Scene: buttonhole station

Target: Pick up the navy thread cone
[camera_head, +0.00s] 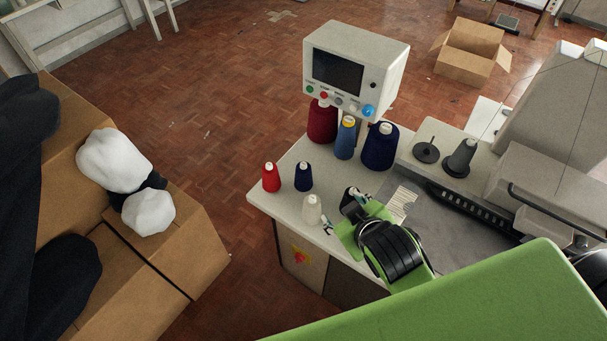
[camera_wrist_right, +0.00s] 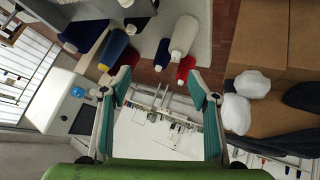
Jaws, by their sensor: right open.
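A small navy thread cone (camera_head: 303,178) stands upright on the left part of the table, next to a small red cone (camera_head: 271,177). A large navy cone (camera_head: 381,146) stands further back, right of a blue cone (camera_head: 346,138). My right gripper (camera_head: 340,210) is over the table's front edge, just right of a white cone (camera_head: 312,209), and touches no navy cone that I can see. In the right wrist view its fingers (camera_wrist_right: 164,92) are apart with nothing between them. That view also shows the small navy cone (camera_wrist_right: 162,53) and the large one (camera_wrist_right: 84,35).
A large red cone (camera_head: 322,121) stands below the control panel (camera_head: 338,74). A grey cone (camera_head: 462,155) stands near the sewing machine (camera_head: 555,130).

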